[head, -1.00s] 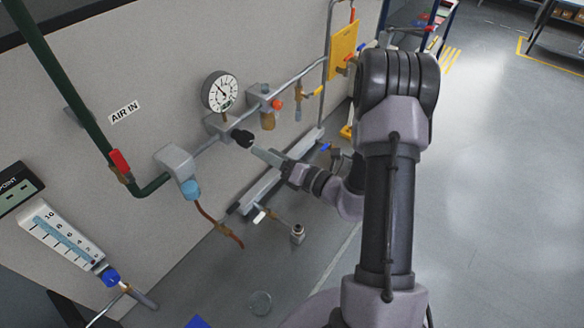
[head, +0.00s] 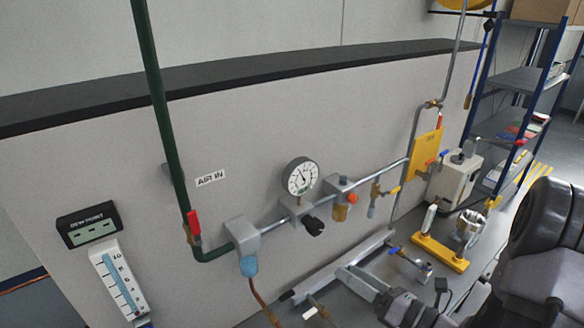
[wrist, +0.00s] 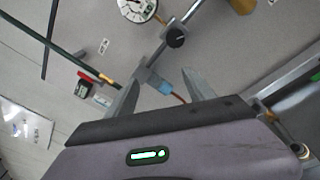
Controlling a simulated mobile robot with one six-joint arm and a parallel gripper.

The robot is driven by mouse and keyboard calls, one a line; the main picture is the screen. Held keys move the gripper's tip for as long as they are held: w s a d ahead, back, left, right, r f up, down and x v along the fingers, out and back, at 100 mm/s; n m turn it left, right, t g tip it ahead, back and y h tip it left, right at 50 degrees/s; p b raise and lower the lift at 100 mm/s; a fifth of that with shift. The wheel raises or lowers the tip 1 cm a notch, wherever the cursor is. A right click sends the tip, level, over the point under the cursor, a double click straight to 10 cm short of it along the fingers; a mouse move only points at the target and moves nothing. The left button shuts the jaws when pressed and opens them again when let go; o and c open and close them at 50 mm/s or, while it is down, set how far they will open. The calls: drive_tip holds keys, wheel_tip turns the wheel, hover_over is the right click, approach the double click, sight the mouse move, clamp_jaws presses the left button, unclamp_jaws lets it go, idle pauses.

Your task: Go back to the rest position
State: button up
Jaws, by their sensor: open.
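My gripper (head: 358,280) is at the bottom of the head view, in front of the wall panel and below the pipe line. In the wrist view my gripper (wrist: 161,77) shows two separated fingers with nothing held between them. The black knob (head: 313,226) under the round gauge (head: 300,177) is up and left of my gripper, apart from it. The knob also shows in the wrist view (wrist: 175,38), beyond the fingertips. Part of my arm fills the lower right of the head view.
A green pipe with a red-handled valve (head: 194,224) stands at the left. A light blue bowl (head: 249,265) hangs under a grey block. A yellow stand (head: 440,252) and a beige box (head: 455,180) are at the right. Shelves (head: 520,80) stand behind.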

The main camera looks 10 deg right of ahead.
drive_tip(key=s+a+f+n+g+y+b, duration=0.1)
drive_tip(key=s+a+f+n+g+b, duration=0.3)
drive_tip(key=a+n, duration=0.3)
drive_tip(key=s+a+f+n+g+y+b, duration=0.2)
drive_tip(key=s+a+n+g+b, duration=0.1)
drive_tip(key=a+n+g+b, duration=0.35)
drive_tip(key=s+a+f+n+g+h+b, duration=0.3)
drive_tip(key=s+a+f+n+b, duration=0.15)
drive_tip(key=n, duration=0.25)
drive_tip(key=s+d+f+n+t+h+b, duration=0.4)
drive_tip(key=n+h+b, duration=0.4)
drive_tip(key=n, duration=0.4)
drive_tip(key=shift+s+d+f+t+b, duration=0.3)
drive_tip(key=shift+d+f+t+b, duration=0.05)
drive_tip(key=shift+d+b, duration=0.5)
drive_tip(key=shift+c, duration=0.2)
idle(0.8)
